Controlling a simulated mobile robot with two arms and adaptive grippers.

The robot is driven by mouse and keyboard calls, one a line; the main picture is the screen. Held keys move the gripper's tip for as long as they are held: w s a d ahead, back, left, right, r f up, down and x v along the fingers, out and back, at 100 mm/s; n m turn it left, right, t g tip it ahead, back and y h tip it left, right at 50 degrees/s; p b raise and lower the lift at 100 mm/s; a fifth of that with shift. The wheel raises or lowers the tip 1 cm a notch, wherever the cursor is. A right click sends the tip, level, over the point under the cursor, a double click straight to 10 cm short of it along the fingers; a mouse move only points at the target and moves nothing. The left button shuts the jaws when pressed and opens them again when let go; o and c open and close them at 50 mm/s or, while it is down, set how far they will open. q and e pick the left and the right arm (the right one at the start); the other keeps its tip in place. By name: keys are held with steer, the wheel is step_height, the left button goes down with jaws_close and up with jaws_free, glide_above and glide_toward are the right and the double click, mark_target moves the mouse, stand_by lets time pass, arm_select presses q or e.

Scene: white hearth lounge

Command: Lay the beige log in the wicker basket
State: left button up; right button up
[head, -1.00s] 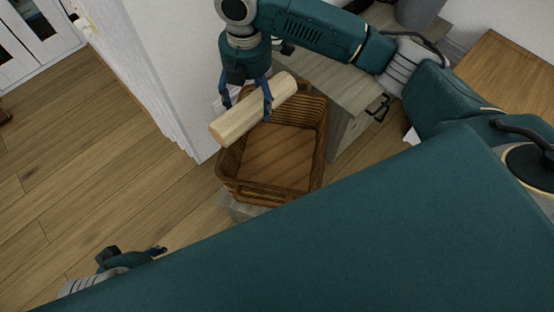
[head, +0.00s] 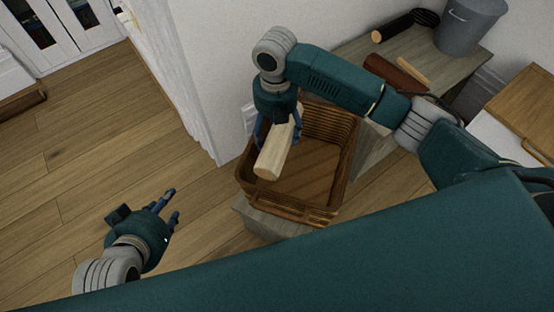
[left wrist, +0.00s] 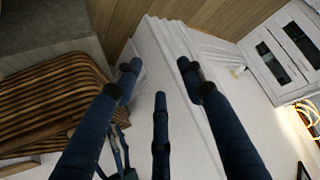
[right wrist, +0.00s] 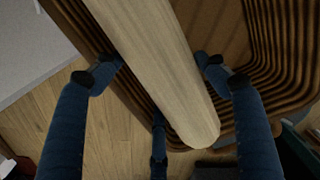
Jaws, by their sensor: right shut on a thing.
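The beige log (head: 276,155) is held by my right gripper (head: 278,143), which is shut around its middle. In the head view it lies over the left part of the wicker basket (head: 330,125), its near end toward the basket's left front. The log also shows in the right wrist view (right wrist: 160,70), between the fingers, with the basket's slatted wall (right wrist: 275,60) behind it. I cannot tell whether it touches the basket. My left gripper (head: 171,204) is open and empty above the floor, left of the basket. The basket also shows in the left wrist view (left wrist: 45,105).
The basket stands on a low grey support (head: 265,222). A wooden bench (head: 400,62) behind it holds a grey bucket (head: 470,25), a dark cylinder (head: 395,27) and a brown item (head: 395,75). A white wall edge (head: 185,85) is close on the left.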

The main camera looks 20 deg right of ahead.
arm_select(q)
steer(key=w+d+r+t+h+b, duration=0.1)
steer(key=w+d+r+t+b, duration=0.15)
steer(key=w+r+t, duration=0.4)
arm_select(e)
step_height(320, 180, down, 10)
steer(key=shift+r+b, duration=0.15)
steer(key=shift+b, duration=0.2)
arm_select(q)
step_height(320, 180, up, 17)
steer(key=w+d+t+h+b, duration=0.1)
steer(key=d+t+h, duration=0.1)
steer(key=t, duration=0.4)
steer(key=shift+w+d+r+m+h, duration=0.2)
steer(key=shift+d+m+h, duration=0.15)
steer(key=shift+h, duration=0.15)
arm_select(e)
step_height(320, 180, down, 4)
steer(key=shift+r, duration=0.15)
steer(key=o, duration=1.8)
steer(key=shift+f, duration=0.2)
steer(key=shift+c, duration=0.2)
arm_select(q)
steer(key=shift+f, duration=0.1)
